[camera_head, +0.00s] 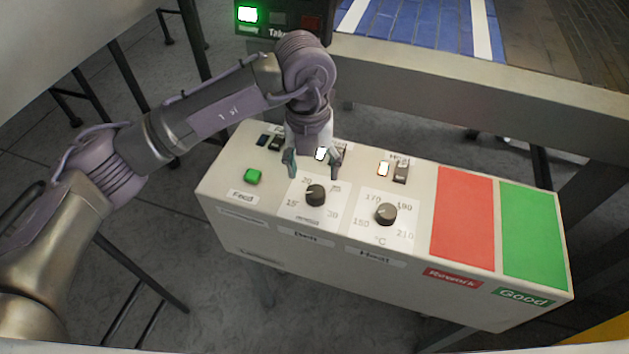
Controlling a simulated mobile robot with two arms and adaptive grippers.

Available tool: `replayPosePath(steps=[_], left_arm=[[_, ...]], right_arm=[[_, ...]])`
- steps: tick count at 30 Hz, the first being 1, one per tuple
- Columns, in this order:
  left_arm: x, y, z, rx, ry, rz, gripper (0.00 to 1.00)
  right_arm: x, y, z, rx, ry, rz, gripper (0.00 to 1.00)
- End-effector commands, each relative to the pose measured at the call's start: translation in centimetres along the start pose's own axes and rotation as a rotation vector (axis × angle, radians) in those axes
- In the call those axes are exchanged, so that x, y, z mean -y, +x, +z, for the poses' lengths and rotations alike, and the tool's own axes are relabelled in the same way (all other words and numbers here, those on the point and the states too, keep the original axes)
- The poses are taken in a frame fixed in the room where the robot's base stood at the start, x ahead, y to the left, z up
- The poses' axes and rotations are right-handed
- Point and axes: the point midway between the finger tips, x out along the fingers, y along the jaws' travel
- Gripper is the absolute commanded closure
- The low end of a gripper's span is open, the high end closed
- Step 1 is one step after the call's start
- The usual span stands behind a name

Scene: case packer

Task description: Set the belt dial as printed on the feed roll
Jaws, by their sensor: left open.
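The belt dial (316,195) is a dark round knob on the white control box, on a plate marked 15, 20 and 30 with another number partly hidden. Where its pointer stands is too small to tell. My left gripper (313,168) is open, pointing down just above and behind the belt dial, with its fingers apart and nothing between them. It partly covers the switches behind. No feed roll with a readable print is in view. My right gripper is not in view.
The heat dial (386,214), marked 150 to 210, sits right of the belt dial. A green Feed button (254,177) is to the left. Lit switches (383,169) stand behind. Red Rework (463,218) and green Good (534,237) areas cover the box's right end.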

Motion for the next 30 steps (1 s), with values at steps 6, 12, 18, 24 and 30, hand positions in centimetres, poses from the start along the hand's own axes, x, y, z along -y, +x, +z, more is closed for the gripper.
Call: replayPosePath(steps=[6, 12, 18, 24, 30], left_arm=[[0.0, -4.0, 0.0, 0.003, 0.001, 0.0, 0.33], [0.0, -5.4, 0.0, 0.0, -0.001, 0.0, 0.33], [0.0, -5.5, 0.0, 0.0, -0.001, 0.0, 0.33], [0.0, -5.5, 0.0, 0.0, 0.0, 0.0, 0.33], [0.0, -5.4, 0.0, 0.0, 0.0, 0.0, 0.33]], right_arm=[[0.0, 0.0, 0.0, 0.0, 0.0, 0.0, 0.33], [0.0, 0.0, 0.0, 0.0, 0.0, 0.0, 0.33], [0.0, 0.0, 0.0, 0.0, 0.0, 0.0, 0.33], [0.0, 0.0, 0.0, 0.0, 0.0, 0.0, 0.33], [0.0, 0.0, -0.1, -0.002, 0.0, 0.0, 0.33]])
